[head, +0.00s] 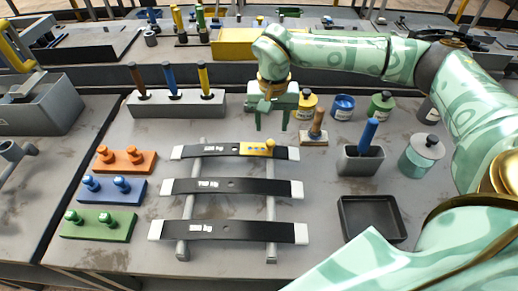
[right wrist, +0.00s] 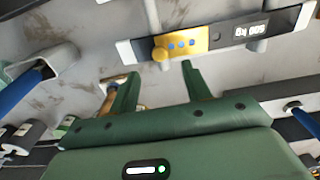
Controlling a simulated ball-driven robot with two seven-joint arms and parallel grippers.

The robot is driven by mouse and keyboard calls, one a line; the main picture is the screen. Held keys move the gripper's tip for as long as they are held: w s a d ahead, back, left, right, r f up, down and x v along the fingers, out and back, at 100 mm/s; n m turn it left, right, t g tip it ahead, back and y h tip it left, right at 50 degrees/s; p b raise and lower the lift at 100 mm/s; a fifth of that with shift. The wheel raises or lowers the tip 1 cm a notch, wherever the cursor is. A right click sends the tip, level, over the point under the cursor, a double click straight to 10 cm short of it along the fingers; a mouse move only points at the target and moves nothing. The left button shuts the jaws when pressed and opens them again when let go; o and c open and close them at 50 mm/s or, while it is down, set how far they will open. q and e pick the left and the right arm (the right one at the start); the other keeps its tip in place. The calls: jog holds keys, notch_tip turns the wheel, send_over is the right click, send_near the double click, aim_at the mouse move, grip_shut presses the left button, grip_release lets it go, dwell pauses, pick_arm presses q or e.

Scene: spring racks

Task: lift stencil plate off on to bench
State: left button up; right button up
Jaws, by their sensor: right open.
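The stencil plate (head: 255,149) is a small yellow plate with blue dots and a round yellow knob (head: 270,145). It lies on the right part of the farthest black leaf spring (head: 205,151), which rests across two grey rails. In the right wrist view the stencil plate (right wrist: 188,42) lies just beyond the fingertips. My right gripper (head: 272,124) is open and empty, pointing down behind the plate and apart from it; it also shows in the right wrist view (right wrist: 160,73). My left gripper is not in view.
Two more leaf springs (head: 256,187) lie nearer on the rails (head: 271,210). A wooden-handled brush (head: 316,130), paint cans (head: 343,106), a grey cup (head: 352,162) and a black tray (head: 370,235) stand to the right. Coloured blocks (head: 125,168) are left. Bare bench (head: 325,195) shows right of the springs.

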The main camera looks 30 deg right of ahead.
aim_at(271, 142)
notch_tip(271, 142, down, 6)
jog(key=shift+f+b, duration=0.2)
jog(key=shift+b, duration=0.55)
jog(key=shift+r, duration=0.1)
jog(key=c, duration=0.9)
